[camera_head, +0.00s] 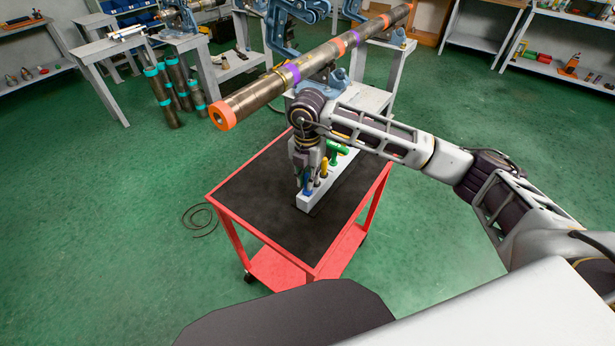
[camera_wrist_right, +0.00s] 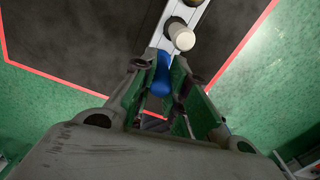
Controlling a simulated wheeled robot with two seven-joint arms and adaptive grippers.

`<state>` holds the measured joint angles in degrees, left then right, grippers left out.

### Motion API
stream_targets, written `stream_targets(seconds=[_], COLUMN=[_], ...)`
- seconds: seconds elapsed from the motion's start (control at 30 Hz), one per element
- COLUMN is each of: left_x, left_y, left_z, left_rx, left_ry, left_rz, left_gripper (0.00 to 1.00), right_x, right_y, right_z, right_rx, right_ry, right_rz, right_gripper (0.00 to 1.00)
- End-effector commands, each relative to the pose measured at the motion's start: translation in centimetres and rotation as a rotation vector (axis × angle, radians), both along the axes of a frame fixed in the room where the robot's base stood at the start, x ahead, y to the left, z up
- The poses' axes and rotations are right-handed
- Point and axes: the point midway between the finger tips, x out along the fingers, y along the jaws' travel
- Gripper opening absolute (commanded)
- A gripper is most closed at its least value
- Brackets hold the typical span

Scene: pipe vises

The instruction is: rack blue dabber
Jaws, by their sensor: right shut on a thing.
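My right gripper (camera_head: 306,184) points down at the near end of the white rack (camera_head: 312,202) on the cart. It is shut on the blue dabber (camera_head: 308,187), of which only a little shows between the fingers. In the right wrist view the blue dabber (camera_wrist_right: 162,76) sits between the two fingers (camera_wrist_right: 165,95), in line with the near end of the white rack (camera_wrist_right: 158,37). I cannot tell how deep it sits in the rack. My left gripper is not in view.
In the rack, a yellow-handled tool (camera_head: 323,168) and a green-handled tool (camera_head: 338,150) stand behind the gripper. The red cart's black top (camera_head: 262,190) is clear to the left. A long pipe (camera_head: 285,80) in blue vises crosses above the cart's far side.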

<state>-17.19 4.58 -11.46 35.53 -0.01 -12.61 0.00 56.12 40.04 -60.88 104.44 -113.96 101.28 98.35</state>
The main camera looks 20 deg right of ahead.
Motion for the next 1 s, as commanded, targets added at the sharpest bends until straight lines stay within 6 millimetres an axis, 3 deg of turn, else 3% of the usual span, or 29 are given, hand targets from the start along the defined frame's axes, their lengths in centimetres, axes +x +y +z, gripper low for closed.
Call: stream_targets(seconds=[1.0], left_x=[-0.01], left_y=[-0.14], left_z=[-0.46], left_rx=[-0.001], left_ry=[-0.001], left_rz=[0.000], left_gripper=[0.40], right_x=[-0.03], right_y=[-0.01], right_z=[-0.70], right_rx=[0.000], right_ry=[0.001], right_rz=[0.000], right_gripper=[0.00])
